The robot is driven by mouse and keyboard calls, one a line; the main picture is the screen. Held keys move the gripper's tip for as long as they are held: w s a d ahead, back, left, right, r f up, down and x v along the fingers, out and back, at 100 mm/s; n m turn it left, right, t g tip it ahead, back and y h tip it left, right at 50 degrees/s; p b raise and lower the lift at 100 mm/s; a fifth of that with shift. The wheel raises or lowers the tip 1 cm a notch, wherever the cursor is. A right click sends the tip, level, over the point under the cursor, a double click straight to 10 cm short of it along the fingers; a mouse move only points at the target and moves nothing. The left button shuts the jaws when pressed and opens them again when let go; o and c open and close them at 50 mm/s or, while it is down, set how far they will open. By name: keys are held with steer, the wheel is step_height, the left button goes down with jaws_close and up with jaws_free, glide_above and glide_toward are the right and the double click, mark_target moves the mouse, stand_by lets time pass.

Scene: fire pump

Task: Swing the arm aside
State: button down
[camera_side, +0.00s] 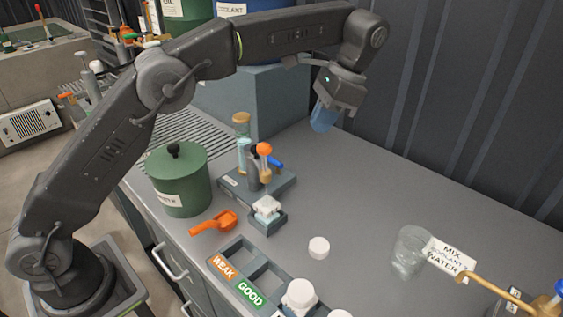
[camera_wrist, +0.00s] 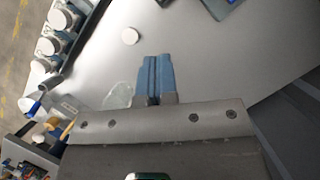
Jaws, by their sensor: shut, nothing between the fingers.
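My gripper (camera_side: 325,115) has blue fingers and hangs above the back part of the grey bench (camera_side: 365,180), pointing down. In the wrist view its blue fingers (camera_wrist: 155,72) are together, with nothing between them. The gripper is apart from every object on the bench. My arm reaches across the top of the side view, over the back of the bench.
A green canister (camera_side: 180,182), an orange scoop (camera_side: 213,222), a small pump stand (camera_side: 258,180) and a white cap (camera_side: 318,247) stand below. A clear cup (camera_side: 408,250) is at right. A WEAK/GOOD rack (camera_side: 238,282) is in front. A corrugated wall (camera_side: 470,100) rises behind.

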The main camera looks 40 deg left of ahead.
mark_target(258, 157)
steer(key=shift+a+f, duration=0.1)
steer(key=s+a+f, duration=0.4)
steer(key=s+f, duration=0.2)
steer(key=f, duration=0.3)
steer(key=shift+s+a, duration=0.15)
steer(key=shift+a, duration=0.1)
stand_by(0.3)
steer(key=shift+s, duration=0.1)
stand_by(0.3)
steer(key=shift+s+m, duration=0.25)
steer(key=shift+m, duration=0.15)
